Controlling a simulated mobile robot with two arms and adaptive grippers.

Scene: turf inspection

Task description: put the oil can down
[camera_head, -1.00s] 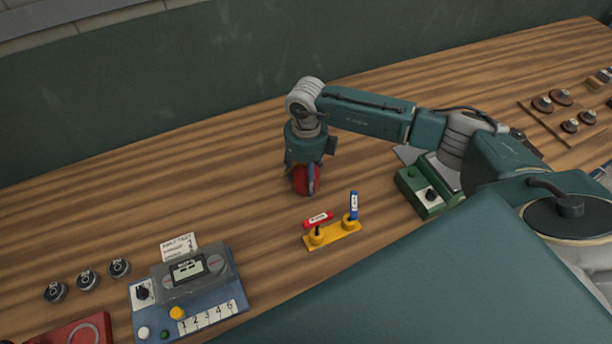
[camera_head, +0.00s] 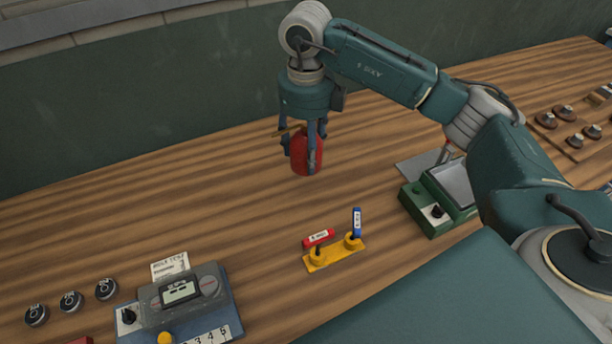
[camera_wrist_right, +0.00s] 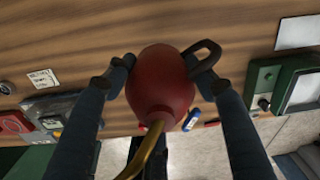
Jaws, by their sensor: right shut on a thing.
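The red oil can (camera_head: 302,158) is held by my right gripper (camera_head: 306,150), which points down over the wooden workbench (camera_head: 215,190). In the head view the fingers and the arm hide part of the can. In the right wrist view the can's round red body (camera_wrist_right: 160,82) sits between the two dark fingers. Its brass spout (camera_wrist_right: 152,150) points toward the camera, and its dark handle (camera_wrist_right: 207,58) sticks out to the right. I cannot tell for sure whether the can's base touches the bench. My left gripper is not in view.
A yellow stand (camera_head: 335,258) with a red and a blue tool stands nearer. A green instrument box (camera_head: 435,210) is to the right. A blue-grey tester (camera_head: 180,300) and several black knobs (camera_head: 71,301) are at lower left. Bare bench lies left of the can.

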